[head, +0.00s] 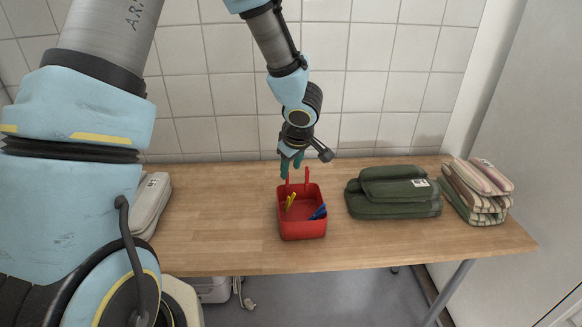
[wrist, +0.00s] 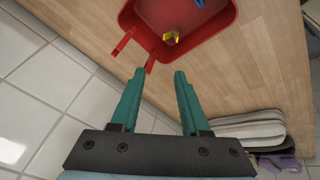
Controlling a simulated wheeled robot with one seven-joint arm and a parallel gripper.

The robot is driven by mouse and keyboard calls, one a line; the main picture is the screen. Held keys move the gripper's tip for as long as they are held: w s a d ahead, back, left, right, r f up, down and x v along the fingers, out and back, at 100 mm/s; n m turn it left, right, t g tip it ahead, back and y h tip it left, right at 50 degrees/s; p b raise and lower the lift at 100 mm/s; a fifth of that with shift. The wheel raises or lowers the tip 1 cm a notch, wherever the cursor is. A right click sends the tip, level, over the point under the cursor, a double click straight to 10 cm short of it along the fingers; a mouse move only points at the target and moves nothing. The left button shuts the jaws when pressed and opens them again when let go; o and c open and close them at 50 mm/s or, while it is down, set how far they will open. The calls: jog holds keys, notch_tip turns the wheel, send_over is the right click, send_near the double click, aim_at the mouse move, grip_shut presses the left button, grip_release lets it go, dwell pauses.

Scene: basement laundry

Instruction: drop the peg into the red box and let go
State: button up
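The red box (head: 302,228) stands on the wooden table, with two upright red prongs at its back edge; it also shows at the top of the wrist view (wrist: 215,38). Inside it are a yellow piece (head: 290,202), seen in the wrist view too (wrist: 171,38), and a blue piece (head: 318,212), partly cut off at the top of the wrist view (wrist: 198,3). I cannot tell which piece is the peg. My gripper (wrist: 160,75) has its green fingers apart with nothing between them. In the head view my gripper (head: 290,170) is above the back edge of the box.
Dark green folded cloths (head: 395,205) lie right of the box, with a striped folded stack (head: 478,192) beyond. A grey folded cloth (head: 150,203) lies at the table's left. The table (head: 220,220) is bare left of the box. A tiled wall (head: 390,95) stands behind.

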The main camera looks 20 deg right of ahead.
jog(key=p+v, duration=0.2)
jog(key=v, duration=0.8)
jog(key=shift+s+r+p, duration=0.15)
jog(key=shift+r+p, duration=0.25)
